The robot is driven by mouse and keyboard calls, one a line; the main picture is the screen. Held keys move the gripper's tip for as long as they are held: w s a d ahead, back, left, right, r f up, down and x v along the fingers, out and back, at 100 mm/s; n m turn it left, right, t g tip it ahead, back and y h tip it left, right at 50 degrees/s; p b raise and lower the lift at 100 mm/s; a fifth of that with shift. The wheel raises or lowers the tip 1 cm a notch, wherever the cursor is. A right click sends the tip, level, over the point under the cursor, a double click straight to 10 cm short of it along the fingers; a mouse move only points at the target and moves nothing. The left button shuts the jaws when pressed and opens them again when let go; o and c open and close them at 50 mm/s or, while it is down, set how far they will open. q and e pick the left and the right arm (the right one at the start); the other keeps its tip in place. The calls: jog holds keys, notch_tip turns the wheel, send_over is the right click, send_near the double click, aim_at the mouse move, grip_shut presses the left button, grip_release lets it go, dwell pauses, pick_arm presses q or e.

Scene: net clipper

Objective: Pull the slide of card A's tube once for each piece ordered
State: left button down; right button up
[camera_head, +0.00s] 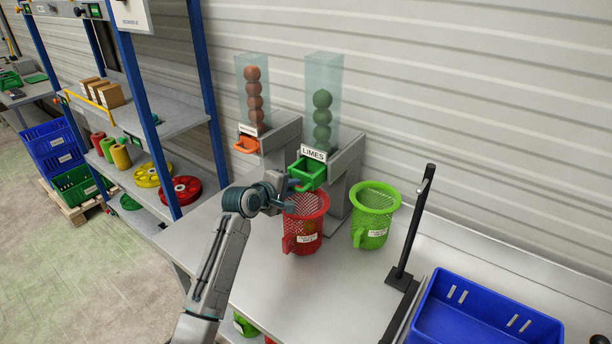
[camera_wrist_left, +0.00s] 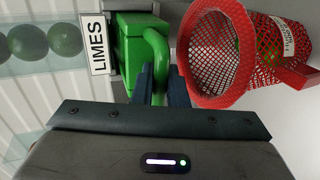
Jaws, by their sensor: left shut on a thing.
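The limes tube (camera_head: 323,95) is clear and holds a stack of several green balls. Its LIMES label (camera_head: 314,154) is above a green slide (camera_head: 308,174). My left gripper (camera_wrist_left: 160,85) is shut on the looped handle of the green slide (camera_wrist_left: 138,45). A red mesh basket (camera_head: 304,225) stands under the slide; it also shows in the left wrist view (camera_wrist_left: 205,75), with a green patch behind its mesh. Its label is too small to read. The other tube (camera_head: 254,95) holds brown-orange balls and has an orange slide (camera_head: 246,145). My right gripper is not in view.
A green mesh basket (camera_head: 374,215) stands right of the red one. A black post (camera_head: 415,225) and a blue crate (camera_head: 485,310) are further right on the table. Shelves with blue posts (camera_head: 140,90) stand at the left. The table's front left is clear.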

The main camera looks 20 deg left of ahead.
aim_at(299, 177)
pick_arm(q)
jog(key=shift+w+d+b, duration=0.15)
jog(key=shift+w+d, duration=0.2)
jog(key=shift+w, duration=0.65)
jog(key=shift+w+d+b, duration=0.2)
jog(key=shift+w+d, duration=0.15)
jog(key=shift+w, duration=0.65)
jog(key=shift+w+d+b, duration=0.15)
jog(key=shift+w+d, duration=0.2)
jog(key=shift+w, duration=0.65)
jog(key=c, duration=1.4)
grip_release()
jog(key=shift+a, duration=0.1)
